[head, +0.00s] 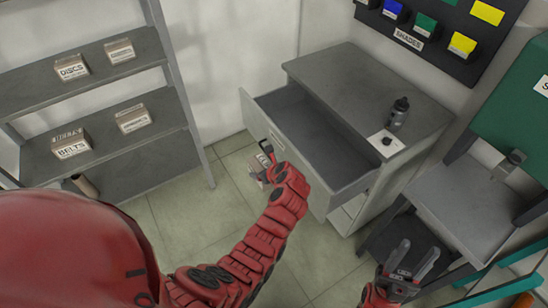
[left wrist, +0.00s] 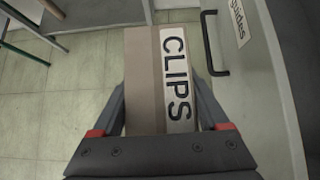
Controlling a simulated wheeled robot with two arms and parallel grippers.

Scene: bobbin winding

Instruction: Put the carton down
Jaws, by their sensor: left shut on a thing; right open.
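The carton (left wrist: 146,80) is a tan box with a white strip reading "CLIPS". In the left wrist view it sits between the two fingers of my left gripper, which is shut on it. In the head view my left gripper (head: 262,164) is in front of the open drawer's face, outside the drawer, above the floor. The carton is small and hard to make out there. My right gripper (head: 413,258) is open and empty at the lower right, near the grey side table.
The open grey drawer (head: 318,140) looks empty. Its front has a dark handle (left wrist: 210,45) and a "guides" label (left wrist: 238,20). A dark bottle (head: 398,112) stands on the cabinet top (head: 355,80). Shelves (head: 80,90) at left hold several labelled cartons, with bare space between.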

